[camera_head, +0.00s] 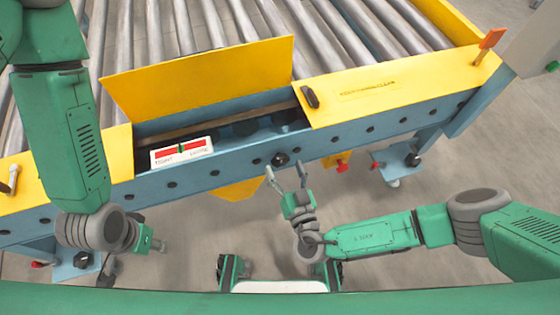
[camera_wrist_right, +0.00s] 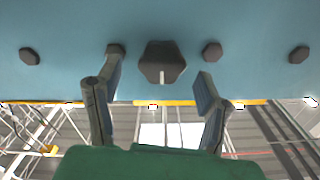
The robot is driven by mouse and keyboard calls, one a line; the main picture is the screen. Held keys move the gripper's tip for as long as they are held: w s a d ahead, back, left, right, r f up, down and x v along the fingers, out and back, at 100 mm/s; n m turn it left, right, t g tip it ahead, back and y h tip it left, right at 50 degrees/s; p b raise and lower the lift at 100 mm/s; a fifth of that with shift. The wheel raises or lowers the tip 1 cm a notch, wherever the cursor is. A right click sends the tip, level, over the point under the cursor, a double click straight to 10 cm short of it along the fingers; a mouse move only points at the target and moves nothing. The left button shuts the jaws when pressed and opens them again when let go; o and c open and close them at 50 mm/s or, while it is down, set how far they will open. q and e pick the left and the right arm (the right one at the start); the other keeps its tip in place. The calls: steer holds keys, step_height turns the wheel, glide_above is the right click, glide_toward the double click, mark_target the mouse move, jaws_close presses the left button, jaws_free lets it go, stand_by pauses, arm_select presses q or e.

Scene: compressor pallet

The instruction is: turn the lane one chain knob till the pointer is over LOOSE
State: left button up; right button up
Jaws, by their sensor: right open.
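The dark chain knob (camera_head: 280,159) sits on the blue side beam of the conveyor. In the right wrist view the knob (camera_wrist_right: 161,62) is a faceted dark knob with a pale mark at its lower edge. A white plate (camera_head: 182,152) with a red band carries small labels that look like TIGHT at left and LOOSE at right. A green pointer (camera_head: 181,148) stands near the band's middle. My right gripper (camera_head: 287,176) is open and empty just below the knob, its fingers to either side. My left gripper (camera_head: 145,240) is at lower left, away from the knob; its fingers are unclear.
Dark bolt heads (camera_wrist_right: 211,51) line the beam beside the knob. A raised yellow cover (camera_head: 200,80) stands behind the plate, over an open bay. A yellow deck (camera_head: 390,88) is at right, with metal rollers (camera_head: 150,30) behind. Bare floor (camera_head: 420,190) lies in front.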

mark_target(280, 163)
steer(key=shift+w, duration=1)
steer(key=shift+w+a, duration=0.1)
steer(key=shift+w, duration=0.15)
steer(key=shift+w+a, duration=0.1)
steer(key=shift+a, duration=0.6)
steer(key=shift+d, duration=0.1)
steer(key=c, duration=0.8)
steer(key=shift+d, duration=0.2)
steer(key=c, duration=0.4)
steer(key=shift+d, duration=0.2)
steer(key=shift+o, duration=0.2)
steer(key=shift+a, duration=0.15)
